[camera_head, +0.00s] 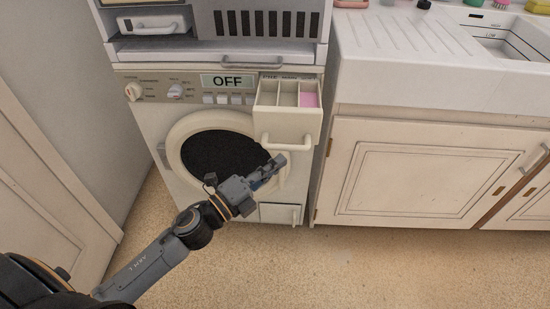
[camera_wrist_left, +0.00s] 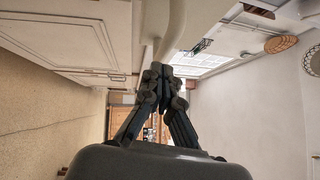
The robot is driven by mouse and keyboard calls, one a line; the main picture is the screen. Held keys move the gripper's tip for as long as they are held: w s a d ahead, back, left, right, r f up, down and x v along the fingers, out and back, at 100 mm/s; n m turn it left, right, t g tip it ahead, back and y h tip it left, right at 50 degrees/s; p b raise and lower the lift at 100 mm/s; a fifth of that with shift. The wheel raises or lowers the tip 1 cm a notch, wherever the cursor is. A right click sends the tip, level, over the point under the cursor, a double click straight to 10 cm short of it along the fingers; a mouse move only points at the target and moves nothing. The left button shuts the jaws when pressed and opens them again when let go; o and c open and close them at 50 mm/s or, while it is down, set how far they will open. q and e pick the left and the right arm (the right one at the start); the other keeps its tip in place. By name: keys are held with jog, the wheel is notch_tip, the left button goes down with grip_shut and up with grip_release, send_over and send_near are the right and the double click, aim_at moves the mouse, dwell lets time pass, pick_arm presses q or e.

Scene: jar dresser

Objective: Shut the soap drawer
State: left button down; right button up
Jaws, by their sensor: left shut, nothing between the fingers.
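The soap drawer (camera_head: 287,125) stands pulled out from the upper right of the white washing machine's front in the head view. It has open compartments, one holding something pink (camera_head: 310,98), and a curved handle (camera_head: 287,145) on its front. My left gripper (camera_head: 277,163) is shut and empty. In the head view its fingertips appear just below the drawer handle, in front of the round door's right side; I cannot tell whether they touch anything. In the left wrist view the shut fingers (camera_wrist_left: 163,72) point toward a pale curved part. My right gripper is not in view.
The washing machine's round door (camera_head: 222,155) is closed, and its display (camera_head: 228,82) reads OFF. A grey oven-like unit (camera_head: 215,30) sits above. A white cabinet (camera_head: 420,172) and sink (camera_head: 430,45) stand to the right. The floor (camera_head: 400,270) in front is clear.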

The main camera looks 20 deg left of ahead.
aim_at(277, 132)
pick_arm(q)
jog(key=shift+w+a, duration=0.2)
jog(key=shift+w, duration=0.4)
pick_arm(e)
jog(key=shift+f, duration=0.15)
pick_arm(q)
jog(key=shift+r, duration=0.1)
